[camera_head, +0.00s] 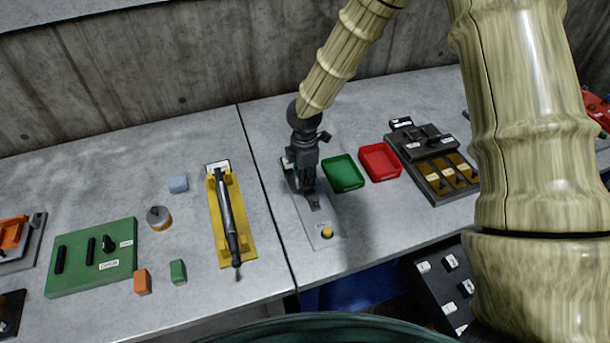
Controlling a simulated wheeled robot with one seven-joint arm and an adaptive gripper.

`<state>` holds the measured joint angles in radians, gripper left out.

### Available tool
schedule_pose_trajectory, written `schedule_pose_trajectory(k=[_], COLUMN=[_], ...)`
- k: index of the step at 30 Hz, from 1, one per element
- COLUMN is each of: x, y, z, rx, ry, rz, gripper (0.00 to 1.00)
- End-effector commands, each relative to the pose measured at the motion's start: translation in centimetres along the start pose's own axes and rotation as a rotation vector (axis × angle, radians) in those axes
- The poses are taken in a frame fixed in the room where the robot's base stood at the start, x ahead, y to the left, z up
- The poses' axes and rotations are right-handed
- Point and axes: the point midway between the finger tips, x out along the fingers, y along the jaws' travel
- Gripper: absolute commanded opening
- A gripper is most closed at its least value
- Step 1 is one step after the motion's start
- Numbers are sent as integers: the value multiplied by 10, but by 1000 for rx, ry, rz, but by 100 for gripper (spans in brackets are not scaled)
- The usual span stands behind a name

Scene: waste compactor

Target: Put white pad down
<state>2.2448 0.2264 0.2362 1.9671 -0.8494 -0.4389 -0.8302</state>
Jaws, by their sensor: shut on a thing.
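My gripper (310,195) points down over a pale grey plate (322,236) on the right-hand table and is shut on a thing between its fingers. I take this to be the white pad, but the dark fingers hide it and its outline is too small to make out. I cannot tell whether the held thing touches the plate. The plate carries a yellow round knob (327,232) at its near end, and the gripper covers its middle.
A green tray (343,173) and a red tray (380,161) lie just right of the gripper. A dark panel (428,165) stands beyond them. A yellow fixture with a lever (222,205), a green panel (90,258) and small blocks are left of the table seam.

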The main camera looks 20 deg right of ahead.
Motion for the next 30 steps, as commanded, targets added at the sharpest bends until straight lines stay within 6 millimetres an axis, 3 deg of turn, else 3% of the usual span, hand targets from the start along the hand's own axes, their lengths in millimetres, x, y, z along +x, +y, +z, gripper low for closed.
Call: schedule_pose_trajectory(k=[7, 8, 11, 24, 30], x=[3, 4, 4, 3, -12], y=[0, 0, 0, 0, 0], z=[0, 0, 0, 0, -1], rx=[0, 0, 0, 0, 0], ry=[0, 0, 0, 0, 1], rz=[1, 1, 0, 0, 1], gripper=[0, 23, 41, 41, 41])
